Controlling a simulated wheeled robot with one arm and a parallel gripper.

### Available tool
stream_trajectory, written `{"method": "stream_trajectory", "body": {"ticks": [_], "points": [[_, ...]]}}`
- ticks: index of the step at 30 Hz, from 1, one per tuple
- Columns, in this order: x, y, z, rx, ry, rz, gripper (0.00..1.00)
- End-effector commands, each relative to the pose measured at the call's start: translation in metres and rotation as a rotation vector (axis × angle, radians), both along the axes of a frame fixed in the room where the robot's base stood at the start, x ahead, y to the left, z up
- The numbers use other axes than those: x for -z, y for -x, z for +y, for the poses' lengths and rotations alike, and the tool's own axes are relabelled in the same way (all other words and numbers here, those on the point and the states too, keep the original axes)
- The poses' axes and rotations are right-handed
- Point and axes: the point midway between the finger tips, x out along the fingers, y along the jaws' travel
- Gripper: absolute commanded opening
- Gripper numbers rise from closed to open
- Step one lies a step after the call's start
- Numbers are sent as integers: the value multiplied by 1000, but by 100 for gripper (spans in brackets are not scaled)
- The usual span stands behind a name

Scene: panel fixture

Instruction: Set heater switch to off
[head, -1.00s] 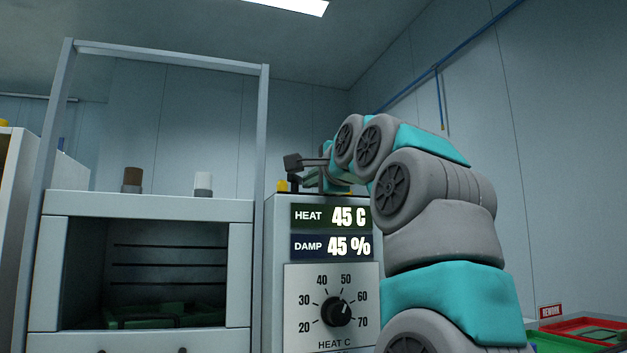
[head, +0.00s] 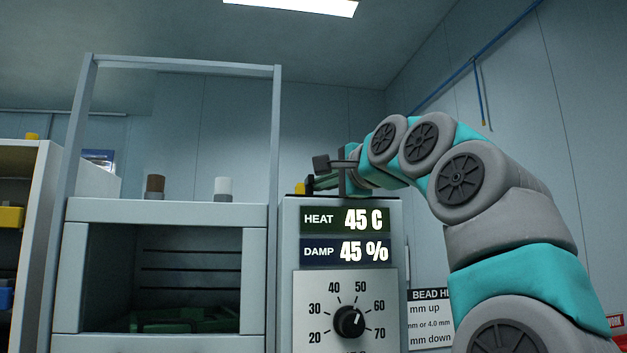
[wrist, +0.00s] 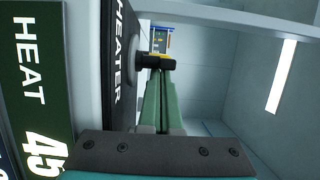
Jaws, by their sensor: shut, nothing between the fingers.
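The heater switch (wrist: 150,62) shows in the wrist view as a black piece with a yellow part, beside a black plate marked HEATER (wrist: 118,50). My gripper (head: 314,184) is above the cabinet's top edge, pointing left. In the wrist view its green fingers (wrist: 158,78) are together and empty, with their tips close to the switch. I cannot tell whether they touch it. The switch's setting cannot be read.
The cabinet front has a HEAT display (head: 345,220) reading 45 C, a DAMP display (head: 345,252) reading 45 % and a heat dial (head: 349,321). An open-fronted chamber (head: 170,212) with a tall frame stands left. A shelf unit (head: 60,160) is at the far left.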

Motion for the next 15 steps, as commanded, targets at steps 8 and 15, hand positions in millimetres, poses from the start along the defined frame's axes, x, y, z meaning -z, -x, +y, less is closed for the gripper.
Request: {"method": "stream_trajectory", "body": {"ticks": [8,15], "points": [[-1,-5,-4,2,0,2,0],[-1,-11,-6,4,-1,1,0]]}}
